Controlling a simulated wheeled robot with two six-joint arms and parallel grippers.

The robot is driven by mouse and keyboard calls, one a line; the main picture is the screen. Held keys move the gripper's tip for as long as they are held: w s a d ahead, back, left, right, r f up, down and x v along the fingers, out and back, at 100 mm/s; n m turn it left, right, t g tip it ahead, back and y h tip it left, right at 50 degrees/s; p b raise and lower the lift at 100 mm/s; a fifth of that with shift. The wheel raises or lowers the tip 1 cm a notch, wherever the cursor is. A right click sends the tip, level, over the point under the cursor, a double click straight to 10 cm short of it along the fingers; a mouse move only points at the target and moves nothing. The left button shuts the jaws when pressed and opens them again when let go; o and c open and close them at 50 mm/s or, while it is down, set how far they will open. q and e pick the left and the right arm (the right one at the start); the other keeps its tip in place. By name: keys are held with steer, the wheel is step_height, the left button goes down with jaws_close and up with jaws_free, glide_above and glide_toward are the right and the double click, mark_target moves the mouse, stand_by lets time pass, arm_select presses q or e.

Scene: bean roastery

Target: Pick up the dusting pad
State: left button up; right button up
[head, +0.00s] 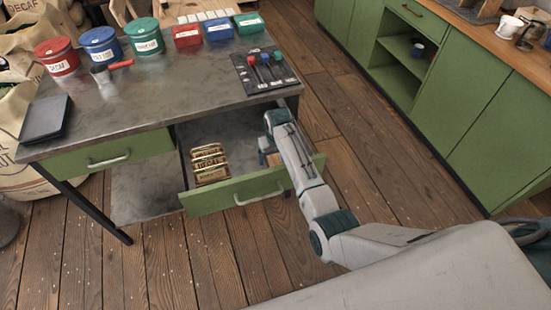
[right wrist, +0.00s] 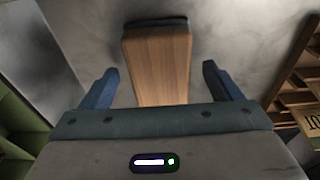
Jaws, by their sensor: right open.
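The dusting pad, a wooden block with a dark edge at its far end, lies in the open drawer (head: 235,193). In the right wrist view the pad (right wrist: 158,62) is between and beyond my fingers. In the head view only a small wooden part of the pad (head: 273,159) shows, because my arm hides the rest. My right gripper (right wrist: 160,72) is open, with one blue finger on each side of the pad and a visible gap to both. In the head view it reaches down into the drawer's right part. My left gripper is not in view.
A rack of labelled wooden pieces (head: 209,163) stands in the drawer's left part, near the gripper. The metal table (head: 185,85) above carries several coloured tins, a dark scale (head: 45,118) and a black board (head: 263,72) with coloured tools. Green cabinets (head: 480,120) stand at right.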

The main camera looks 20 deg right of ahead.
mark_target(276, 157)
steer(key=shift+f, duration=0.5)
steer(key=c, duration=1.1)
step_height(276, 157, up, 10)
steer(key=shift+r+b, duration=0.1)
steer(key=shift+b, duration=0.6)
